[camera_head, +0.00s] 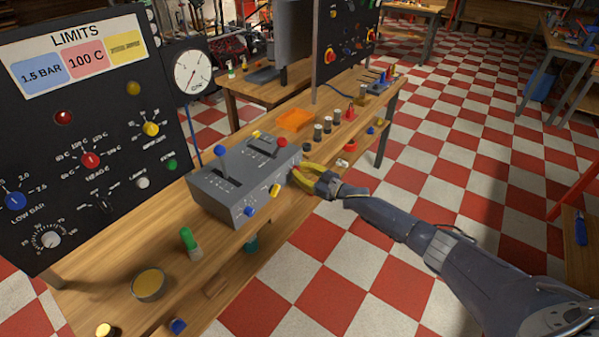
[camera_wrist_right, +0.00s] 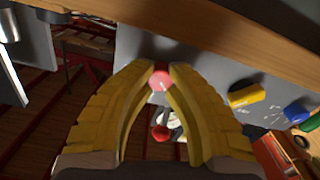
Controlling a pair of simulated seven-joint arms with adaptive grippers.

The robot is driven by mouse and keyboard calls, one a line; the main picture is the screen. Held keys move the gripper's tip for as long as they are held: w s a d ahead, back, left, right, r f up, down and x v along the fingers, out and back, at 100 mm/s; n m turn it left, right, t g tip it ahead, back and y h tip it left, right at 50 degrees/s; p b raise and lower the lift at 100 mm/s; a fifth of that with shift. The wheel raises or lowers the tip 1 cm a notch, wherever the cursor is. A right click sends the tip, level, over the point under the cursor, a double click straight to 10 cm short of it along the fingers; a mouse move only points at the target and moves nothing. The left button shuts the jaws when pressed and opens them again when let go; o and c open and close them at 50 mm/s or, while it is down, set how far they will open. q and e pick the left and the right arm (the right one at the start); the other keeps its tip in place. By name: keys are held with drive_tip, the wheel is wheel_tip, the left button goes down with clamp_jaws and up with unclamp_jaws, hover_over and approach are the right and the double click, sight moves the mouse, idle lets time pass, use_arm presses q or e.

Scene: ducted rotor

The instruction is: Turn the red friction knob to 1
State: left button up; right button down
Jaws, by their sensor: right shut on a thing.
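The grey lever box (camera_head: 212,196) stands on the wooden bench, with blue, yellow and red levers on top. Its front face carries a blue knob (camera_head: 250,211) and a yellow knob (camera_head: 275,190). My right gripper (camera_head: 299,174) has its yellow fingers at the right end of that face. In the right wrist view the red friction knob (camera_wrist_right: 160,82) shows between the fingertips (camera_wrist_right: 160,71), and the gripper is shut on it. The fingers hide the knob in the head view. The scale mark for 1 cannot be read. My left gripper is not in view.
A black panel (camera_head: 115,105) with labels and knobs stands at left, beside a round gauge (camera_head: 192,72). An orange tray (camera_head: 295,120) and several small cylinders lie behind the box. A green-topped cylinder (camera_head: 188,240) and a round yellow-topped tin (camera_head: 148,284) stand in front.

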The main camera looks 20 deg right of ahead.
drive_tip(key=shift+r+n, duration=0.2)
drive_tip(key=shift+n, duration=0.2)
idle(0.4)
drive_tip(key=shift+n, duration=0.8)
drive_tip(key=shift+a+n, duration=0.1)
drive_tip(key=shift+n, duration=2.1)
drive_tip(key=c, duration=1.6)
unclamp_jaws()
drive_tip(key=shift+a, duration=0.1)
drive_tip(key=shift+c, duration=0.2)
drive_tip(key=o, duration=0.5)
drive_tip(key=shift+f, duration=0.1)
